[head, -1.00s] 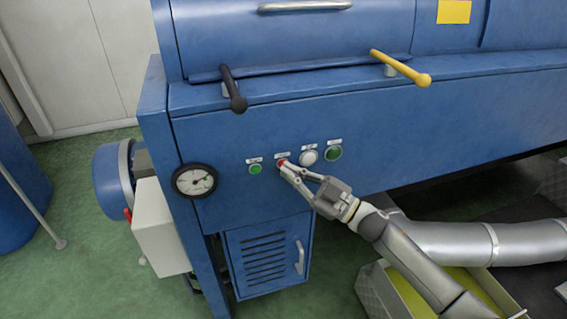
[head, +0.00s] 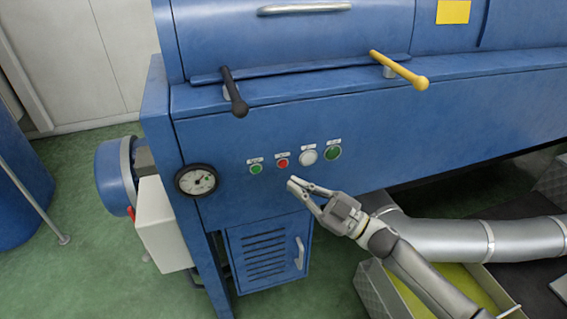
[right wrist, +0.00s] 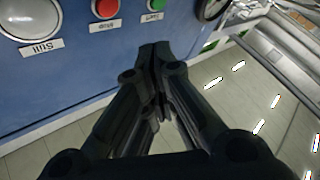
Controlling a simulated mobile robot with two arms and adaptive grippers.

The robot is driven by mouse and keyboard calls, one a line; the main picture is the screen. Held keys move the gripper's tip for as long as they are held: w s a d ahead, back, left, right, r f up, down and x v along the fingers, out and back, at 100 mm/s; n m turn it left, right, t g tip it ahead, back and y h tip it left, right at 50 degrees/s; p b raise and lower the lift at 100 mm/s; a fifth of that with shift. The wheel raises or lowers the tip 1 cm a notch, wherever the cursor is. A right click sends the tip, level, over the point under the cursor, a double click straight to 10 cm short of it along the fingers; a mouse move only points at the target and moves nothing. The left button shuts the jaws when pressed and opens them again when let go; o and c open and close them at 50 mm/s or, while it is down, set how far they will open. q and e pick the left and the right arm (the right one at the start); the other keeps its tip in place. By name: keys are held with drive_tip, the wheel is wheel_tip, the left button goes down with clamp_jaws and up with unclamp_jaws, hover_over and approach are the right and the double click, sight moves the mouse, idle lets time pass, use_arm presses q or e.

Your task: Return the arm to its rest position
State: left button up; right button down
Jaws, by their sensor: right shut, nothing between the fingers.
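My right gripper (head: 292,184) is shut and empty in the head view. It is below the row of buttons on the blue machine's front panel, apart from the red button (head: 282,163). In the right wrist view the closed fingertips (right wrist: 154,50) point at the panel below the buttons. The red button also shows there (right wrist: 105,8), between a white button (right wrist: 28,18) and a green button at the top edge. My left gripper is not in view.
The blue machine (head: 250,200) fills the middle, with a gauge (head: 197,180), a black lever (head: 234,92) and a yellow-handled lever (head: 400,70). A silver pipe (head: 450,240) and an open container (head: 480,290) lie near my right arm. Green floor is free at lower left.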

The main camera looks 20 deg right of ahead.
drive_tip(key=shift+f, duration=0.1)
idle(0.5)
drive_tip(key=d+f+m+h, duration=0.4)
drive_tip(key=f+h, duration=0.1)
drive_tip(key=f, duration=0.6)
drive_tip(key=d+f+m+h, duration=0.3)
drive_tip(key=f+h, duration=0.1)
drive_tip(key=f, duration=0.7)
drive_tip(key=s+d+f+m+g+h, duration=0.2)
drive_tip(key=s+f, duration=0.2)
drive_tip(key=f, duration=0.4)
drive_tip(key=s+d+f+m+g+h, duration=0.15)
drive_tip(key=s+f, duration=0.25)
drive_tip(key=f, duration=0.5)
drive_tip(key=s+f+g+h, duration=0.2)
drive_tip(key=s+f+g, duration=0.2)
drive_tip(key=s+f, duration=0.95)
drive_tip(key=s+a+f+g, duration=0.1)
drive_tip(key=s+f+g, duration=0.1)
drive_tip(key=s, duration=0.6)
drive_tip(key=s+a+f+m+g, duration=0.1)
drive_tip(key=s+a+f+g, duration=0.1)
drive_tip(key=s, duration=0.6)
drive_tip(key=s+a+f+g+p, duration=0.1)
drive_tip(key=s+a+f+g, duration=0.1)
drive_tip(key=s, duration=0.7)
drive_tip(key=shift+f+g+h, duration=0.35)
drive_tip(key=shift+f, duration=0.45)
